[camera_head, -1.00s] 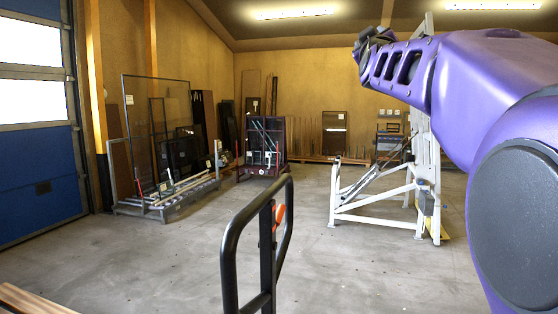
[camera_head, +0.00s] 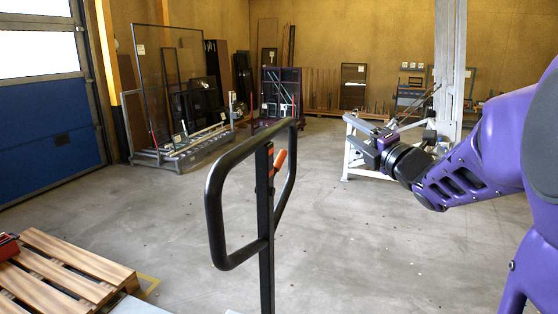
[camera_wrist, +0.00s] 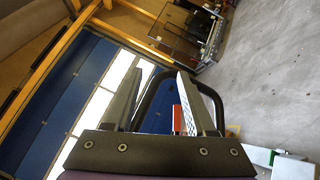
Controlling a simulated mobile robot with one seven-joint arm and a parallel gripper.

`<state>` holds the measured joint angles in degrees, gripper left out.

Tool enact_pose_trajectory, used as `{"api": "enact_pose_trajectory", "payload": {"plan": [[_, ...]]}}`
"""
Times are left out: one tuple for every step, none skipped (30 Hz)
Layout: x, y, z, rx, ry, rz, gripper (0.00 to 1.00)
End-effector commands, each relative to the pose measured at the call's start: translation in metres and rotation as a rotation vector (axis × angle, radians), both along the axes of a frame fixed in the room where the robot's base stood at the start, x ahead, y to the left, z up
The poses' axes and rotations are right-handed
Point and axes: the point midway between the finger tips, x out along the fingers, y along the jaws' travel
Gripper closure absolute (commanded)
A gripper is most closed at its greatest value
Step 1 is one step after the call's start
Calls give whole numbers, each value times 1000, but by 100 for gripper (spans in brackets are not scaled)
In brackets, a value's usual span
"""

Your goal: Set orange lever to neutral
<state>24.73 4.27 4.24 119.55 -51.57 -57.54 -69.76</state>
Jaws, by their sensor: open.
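The orange lever (camera_head: 279,162) sits on the upright black post (camera_head: 265,225) inside the black loop handle (camera_head: 215,205), near the loop's right side. It tilts up to the right in the head view. In the wrist view the lever (camera_wrist: 179,120) shows as a red-orange piece between my fingers, close to the right finger. My gripper (camera_head: 362,143) is to the right of the handle in the head view, pointing left, apart from the lever. In the wrist view my gripper (camera_wrist: 158,74) has its two fingers spread, with nothing seen held.
A wooden pallet (camera_head: 65,265) lies at the lower left with a red object (camera_head: 8,246) on it. A glass rack (camera_head: 180,140) stands at the back left and a white frame (camera_head: 450,70) behind my arm. The floor between is clear.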

Motion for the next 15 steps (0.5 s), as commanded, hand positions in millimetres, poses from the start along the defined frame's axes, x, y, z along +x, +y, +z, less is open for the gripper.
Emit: {"api": "enact_pose_trajectory", "payload": {"plan": [[-12, 7, -24, -33, 24, 49, 44], [-20, 13, -35, -51, 34, 82, 44], [-29, 22, -48, -71, 47, 126, 44], [-36, 28, -56, -83, 54, 157, 44], [-42, 33, -64, -93, 63, 185, 44], [-50, 40, -72, -104, 71, 218, 44], [-55, 44, -78, -110, 76, 239, 44], [-59, 47, -82, -116, 79, 257, 44], [-64, 51, -86, -122, 84, 275, 44], [-66, 53, -88, -124, 86, 287, 44], [-68, 55, -90, -127, 87, 295, 44], [-68, 57, -91, -128, 88, 302, 44], [-68, 59, -92, -129, 89, 306, 44], [-66, 60, -92, -129, 89, 308, 44], [-63, 63, -92, -130, 89, 309, 44]]}}
